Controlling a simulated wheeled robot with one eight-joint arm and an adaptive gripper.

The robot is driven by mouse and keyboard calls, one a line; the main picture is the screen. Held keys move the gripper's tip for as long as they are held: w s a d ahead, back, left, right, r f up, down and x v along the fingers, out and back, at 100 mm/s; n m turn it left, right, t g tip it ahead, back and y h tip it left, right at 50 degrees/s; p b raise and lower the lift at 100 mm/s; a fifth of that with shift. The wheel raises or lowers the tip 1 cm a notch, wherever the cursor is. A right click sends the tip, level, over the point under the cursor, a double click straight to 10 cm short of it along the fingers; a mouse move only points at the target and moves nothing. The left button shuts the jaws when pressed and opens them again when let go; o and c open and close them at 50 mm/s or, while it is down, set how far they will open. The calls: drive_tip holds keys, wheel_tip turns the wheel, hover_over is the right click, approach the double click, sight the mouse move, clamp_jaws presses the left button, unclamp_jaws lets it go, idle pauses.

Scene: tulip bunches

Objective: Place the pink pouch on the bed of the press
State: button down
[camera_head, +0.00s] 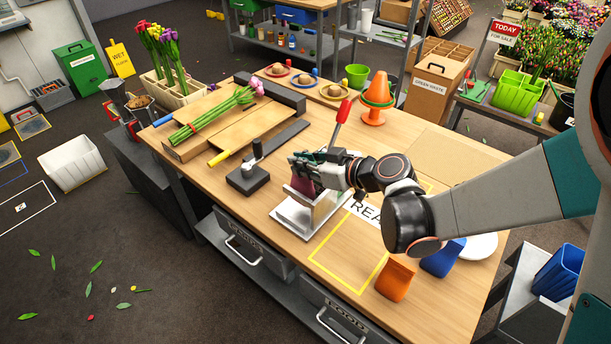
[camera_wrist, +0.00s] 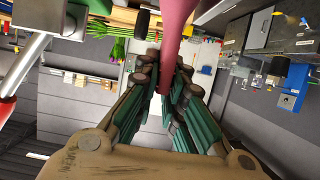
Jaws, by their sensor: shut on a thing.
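The pink pouch (camera_head: 304,184) is held in my gripper (camera_head: 306,166), over the bed of the press (camera_head: 291,222). Its lower part shows dark pink below the fingers; I cannot tell whether it touches the bed. In the wrist view the pink pouch (camera_wrist: 178,45) runs between the green-padded fingers of my gripper (camera_wrist: 173,95). The press has a white frame, a pale bed and an upright lever with a red handle (camera_head: 343,111). The fingers hide the pouch's upper part in the head view.
An orange pouch (camera_head: 394,281) and a blue pouch (camera_head: 442,258) stand at the right, near a yellow-outlined area (camera_head: 345,262). A black tool (camera_head: 249,178) stands left of the press. Tulips (camera_head: 215,112) lie on a wooden board behind. An orange cone (camera_head: 377,97) stands at the back.

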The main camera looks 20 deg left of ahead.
sight(303, 178)
drive_tip(key=shift+f+b, duration=0.8)
drive_tip(key=shift+f, duration=1.35)
drive_tip(key=shift+f, duration=0.2)
drive_tip(key=c, duration=2)
unclamp_jaws()
drive_tip(key=shift+o, duration=0.2)
drive_tip(key=shift+r, duration=0.1)
drive_tip(key=shift+r, duration=0.2)
drive_tip(key=p+v, duration=0.3)
drive_tip(key=v, duration=0.9)
